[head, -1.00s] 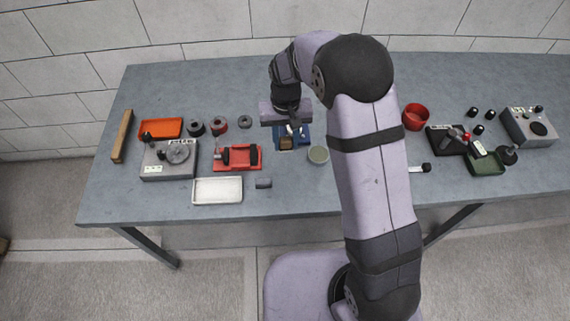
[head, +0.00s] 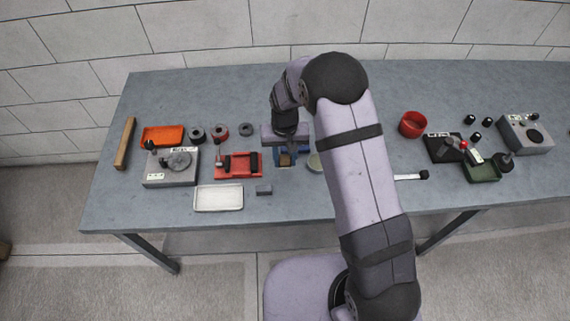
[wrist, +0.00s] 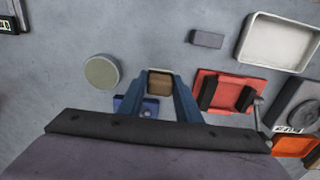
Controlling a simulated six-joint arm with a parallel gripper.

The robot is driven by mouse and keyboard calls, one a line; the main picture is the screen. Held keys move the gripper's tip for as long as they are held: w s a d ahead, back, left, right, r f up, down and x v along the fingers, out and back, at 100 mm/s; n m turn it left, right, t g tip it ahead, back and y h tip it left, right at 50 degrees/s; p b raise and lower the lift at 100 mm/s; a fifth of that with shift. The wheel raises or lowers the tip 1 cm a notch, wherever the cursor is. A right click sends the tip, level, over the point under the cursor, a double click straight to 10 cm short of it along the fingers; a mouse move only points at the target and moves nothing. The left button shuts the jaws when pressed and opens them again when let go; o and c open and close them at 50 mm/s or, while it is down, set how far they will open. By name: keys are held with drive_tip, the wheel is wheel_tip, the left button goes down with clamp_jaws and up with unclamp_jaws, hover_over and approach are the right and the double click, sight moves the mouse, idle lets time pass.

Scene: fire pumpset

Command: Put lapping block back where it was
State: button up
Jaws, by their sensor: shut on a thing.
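A brown block with a pale rim, which I take as the lapping block (wrist: 159,85), sits between the two blue fingers of my gripper (wrist: 160,88) in the wrist view. My gripper is shut on it. In the head view the block (head: 285,160) shows just below my gripper (head: 286,153). A small blue fixture (wrist: 136,106) lies beside and partly behind one finger; most of it is hidden. I cannot tell whether the block touches the table.
A round grey-green disc (wrist: 102,72) lies to one side of my gripper and a red fixture (wrist: 226,92) to the other. A small grey block (head: 264,190) and a white tray (head: 218,198) stand nearer the front. Bare table lies between the disc and the grey block (wrist: 206,39).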

sight(285, 165)
drive_tip(key=shift+f+p, duration=0.65)
drive_tip(key=shift+f, duration=1.35)
drive_tip(key=shift+f, duration=0.2)
drive_tip(key=o, duration=1)
drive_tip(key=shift+r, duration=0.3)
wheel_tip(285, 165, up, 10)
drive_tip(key=b, duration=0.4)
drive_tip(key=shift+r, duration=0.9)
drive_tip(key=shift+s, duration=0.1)
